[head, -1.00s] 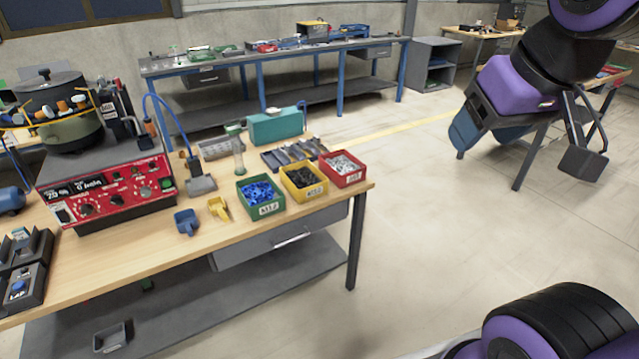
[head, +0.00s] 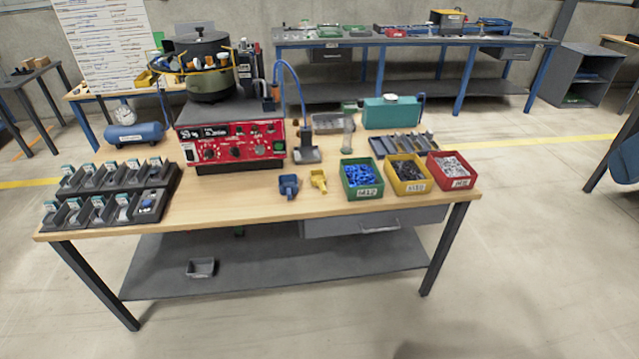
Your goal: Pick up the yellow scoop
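The yellow scoop (head: 318,180) lies on the wooden bench top (head: 235,205), near its front edge. A blue scoop (head: 288,186) lies just left of it, and a green bin of blue parts (head: 349,190) stands just to its right. Nothing covers the yellow scoop. My gripper is not in the head view now.
A yellow bin (head: 410,187) and a red bin (head: 456,181) stand right of the green bin. A red control box (head: 232,148) with a bowl feeder (head: 208,84) stands behind left. Black trays (head: 115,190) fill the bench's left end. The floor in front is clear.

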